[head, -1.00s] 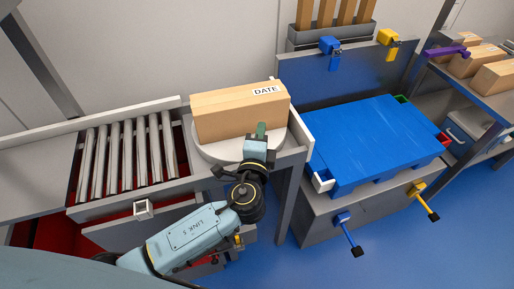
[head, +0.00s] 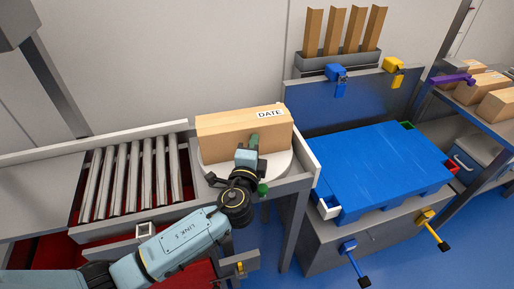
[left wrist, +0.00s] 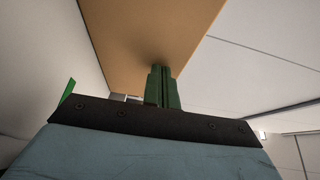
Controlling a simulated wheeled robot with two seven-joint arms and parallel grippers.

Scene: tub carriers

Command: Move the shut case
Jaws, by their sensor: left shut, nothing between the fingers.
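A shut brown carton (head: 225,136) with a white DATE label stands upright on a round white disc (head: 282,163) at the end of the roller bench. My left gripper (head: 253,138) is in front of the carton's near face, right of its middle. Its green fingers are shut together with nothing between them. In the left wrist view the fingers (left wrist: 163,88) point at the carton's tan face (left wrist: 150,35); I cannot tell whether they touch it. The gripper hides a small part of the carton and disc. My right gripper is not in view.
Metal rollers (head: 132,178) lie left of the disc. A raised white edge (head: 311,162) borders the bench on the right. Beyond a gap, a blue slab (head: 385,170) lies on a grey stand with blue and yellow clamps. More cartons (head: 497,104) stand on the far-right shelf.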

